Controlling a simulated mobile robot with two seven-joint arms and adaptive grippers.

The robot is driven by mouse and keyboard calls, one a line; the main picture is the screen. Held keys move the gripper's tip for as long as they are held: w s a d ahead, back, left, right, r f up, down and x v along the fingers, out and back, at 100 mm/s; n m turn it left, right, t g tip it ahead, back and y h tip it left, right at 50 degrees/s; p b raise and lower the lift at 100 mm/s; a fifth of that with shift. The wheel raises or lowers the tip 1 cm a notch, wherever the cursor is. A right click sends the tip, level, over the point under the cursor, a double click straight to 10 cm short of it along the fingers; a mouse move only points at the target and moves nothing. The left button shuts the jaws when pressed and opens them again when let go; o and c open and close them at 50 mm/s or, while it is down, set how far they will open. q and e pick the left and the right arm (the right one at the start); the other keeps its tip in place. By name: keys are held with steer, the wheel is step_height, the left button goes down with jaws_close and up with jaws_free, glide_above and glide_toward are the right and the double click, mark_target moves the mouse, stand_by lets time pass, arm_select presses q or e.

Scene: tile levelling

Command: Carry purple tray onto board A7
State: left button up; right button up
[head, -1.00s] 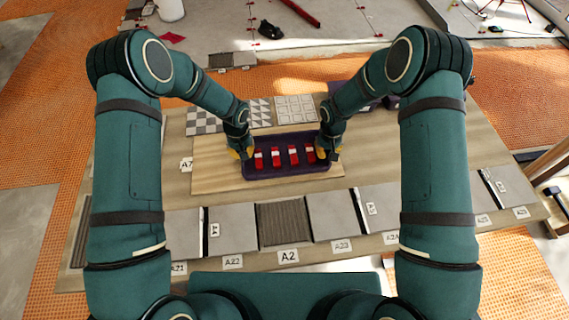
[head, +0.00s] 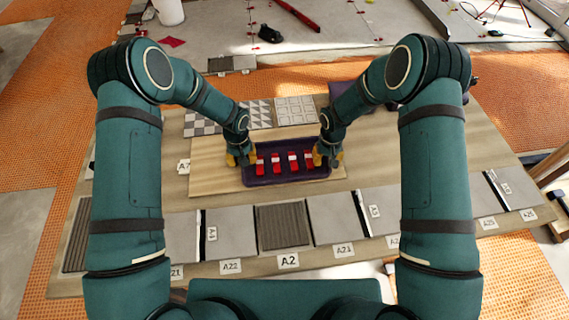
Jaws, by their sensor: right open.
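The purple tray (head: 288,178) lies flat on the right part of the light wooden board A7 (head: 214,178). The tray holds several red pieces with pale marks in a row. My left gripper (head: 240,158) is at the tray's left end, its yellow fingers spread apart. My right gripper (head: 328,158) is at the tray's right end, its yellow fingers open. The grippers partly hide both tray ends, so any contact there is unclear. The A7 label (head: 183,166) stands at the board's left edge.
Patterned tiles (head: 295,110) lie behind the board. Grey tiles (head: 230,230) and a dark ribbed mat labelled A2 (head: 283,226) line the front. Another purple item (head: 345,93) is partly hidden behind my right arm. The board's left part is bare.

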arm_select(q)
step_height(320, 180, up, 12)
arm_select(e)
step_height(320, 180, up, 12)
stand_by(0.8)
steer(key=shift+s, duration=0.1)
stand_by(0.4)
